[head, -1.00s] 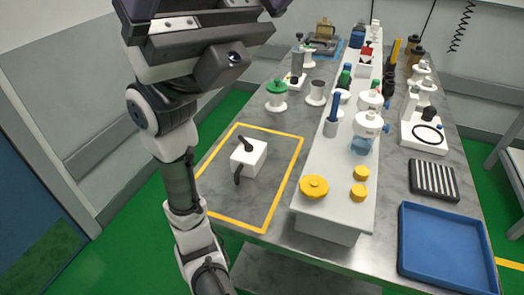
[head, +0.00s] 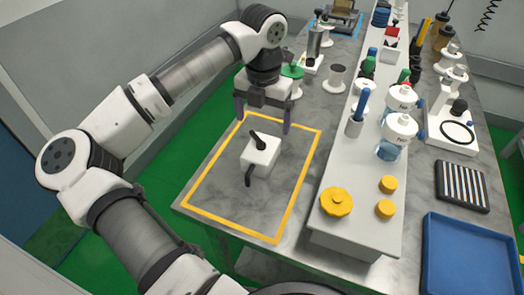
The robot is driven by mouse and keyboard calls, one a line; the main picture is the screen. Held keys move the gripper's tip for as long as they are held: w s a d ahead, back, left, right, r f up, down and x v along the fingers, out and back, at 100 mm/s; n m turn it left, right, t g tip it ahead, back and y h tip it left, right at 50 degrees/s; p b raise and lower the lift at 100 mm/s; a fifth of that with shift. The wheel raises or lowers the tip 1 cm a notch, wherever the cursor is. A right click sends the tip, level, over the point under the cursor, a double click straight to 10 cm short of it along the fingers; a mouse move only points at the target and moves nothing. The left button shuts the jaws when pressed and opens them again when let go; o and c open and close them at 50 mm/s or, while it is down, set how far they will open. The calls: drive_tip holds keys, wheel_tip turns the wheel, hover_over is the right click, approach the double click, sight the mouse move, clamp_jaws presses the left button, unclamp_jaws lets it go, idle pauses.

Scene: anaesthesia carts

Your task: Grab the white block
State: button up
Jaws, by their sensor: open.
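The white block (head: 262,160) sits on the grey table inside a yellow taped outline (head: 308,178). A black handle-like piece stands on its top and another black piece sticks out at its front left. My gripper (head: 263,126) points down, just behind and above the block, with its two dark fingers spread wide apart. It is open and nothing is between the fingers. The block is in full view and appears apart from the fingers.
A raised white shelf (head: 365,225) right of the outline carries yellow knobs (head: 337,201), bottles and a pen holder. A green-topped spool (head: 293,72) and a white-and-dark spool (head: 335,78) stand behind. A blue tray (head: 470,255) lies at right. The outlined area is otherwise clear.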

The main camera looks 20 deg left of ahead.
sight(261, 142)
wheel_tip(261, 142, down, 6)
drive_tip(key=shift+r+p, duration=0.1)
drive_tip(key=shift+p, duration=0.45)
drive_tip(key=shift+s+a+f+p, duration=0.15)
drive_tip(key=shift+f+p, duration=0.5)
drive_tip(key=shift+f, duration=0.7)
drive_tip(key=shift+s+f+p, duration=0.15)
drive_tip(key=shift+f+p, duration=0.45)
drive_tip(key=shift+f, duration=0.7)
drive_tip(key=c, duration=1.1)
drive_tip(key=shift+c, duration=0.4)
drive_tip(key=shift+r, duration=0.15)
